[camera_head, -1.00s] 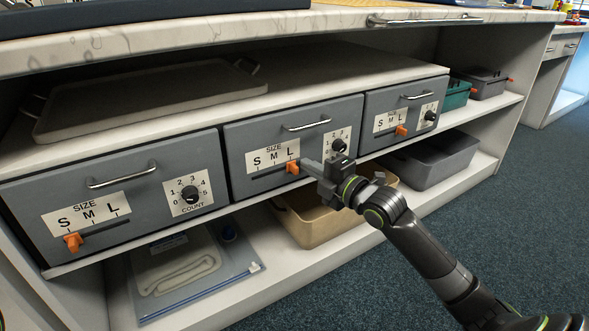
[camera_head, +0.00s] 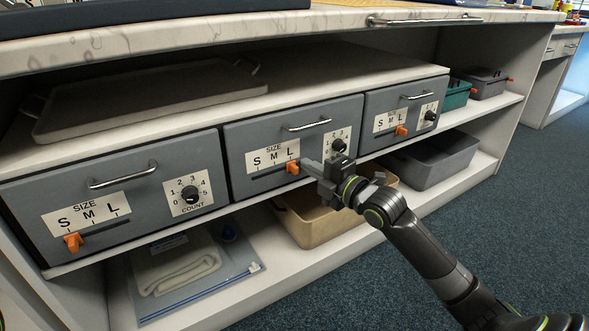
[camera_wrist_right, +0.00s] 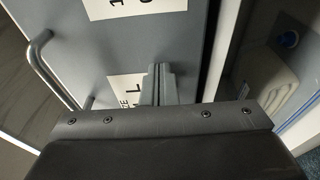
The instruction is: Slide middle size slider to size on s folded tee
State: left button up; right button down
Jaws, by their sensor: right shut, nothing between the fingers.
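The middle drawer (camera_head: 240,143) has a size plate (camera_head: 270,158) marked S, M, L. Its orange size slider (camera_head: 292,167) stands at the right end of its slot, under L. My right gripper (camera_head: 308,167) is shut and empty, with its fingertips just to the right of the slider; I cannot tell whether they touch. In the right wrist view the shut fingers (camera_wrist_right: 159,84) lie over the drawer's size plate (camera_wrist_right: 128,91), and the slider is hidden. A folded white tee (camera_head: 180,270) lies in a clear pouch on the lower shelf; its size label is not readable. My left gripper is not in view.
The left drawer's slider (camera_head: 73,242) is at S, and the right drawer's slider (camera_head: 401,130) is near L. A count knob (camera_head: 338,146) sits just above my right gripper. A tan bin (camera_head: 312,228) and a grey bin (camera_head: 440,163) stand on the lower shelf.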

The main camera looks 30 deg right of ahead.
aim_at(275, 170)
jog(key=shift+a+r, duration=0.1)
jog(key=shift+a, duration=0.05)
jog(key=shift+s+a, duration=0.15)
jog(key=shift+a, duration=1.85)
jog(key=shift+s+a, duration=0.15)
jog(key=shift+a, duration=1.8)
jog(key=shift+d, duration=0.2)
jog(key=shift+w+d, duration=0.1)
jog(key=shift+d, duration=0.35)
jog(key=shift+s+d+p, duration=0.25)
jog(key=shift+s+p, duration=0.15)
jog(key=shift+s, duration=0.15)
jog(key=s+p, duration=0.2)
jog(key=s, duration=0.7)
jog(key=shift+d, duration=0.25)
